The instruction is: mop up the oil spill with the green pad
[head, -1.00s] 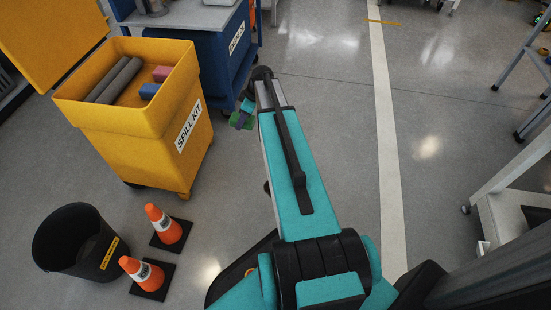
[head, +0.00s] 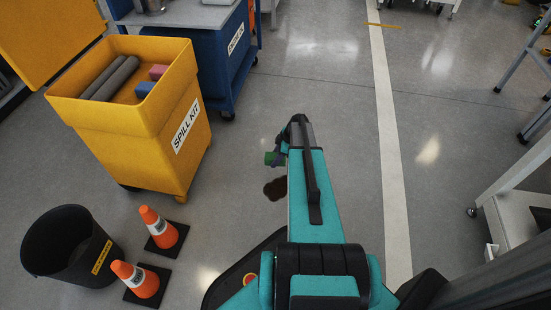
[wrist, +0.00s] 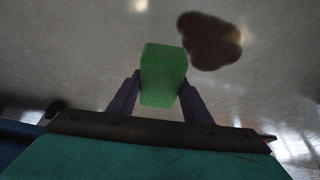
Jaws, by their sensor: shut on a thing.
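The green pad (wrist: 163,76) is held between the two fingers of my gripper (wrist: 160,92) in the wrist view. In the head view the pad (head: 270,158) shows as a small green patch at the end of my arm, and my gripper (head: 279,152) is partly hidden behind the arm. The oil spill (wrist: 209,40) is a dark brown, lobed patch on the floor, up and right of the pad in the wrist view. In the head view the spill (head: 275,188) lies just left of my arm, below the pad in the picture. The pad appears to be above the floor, apart from the spill.
A yellow spill kit bin (head: 150,160) with grey rolls and red and blue blocks stands at left. Two orange cones (head: 158,226) and a black bucket (head: 62,250) stand in front of it. A blue cart (head: 222,75) is behind. Floor right of the spill is clear.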

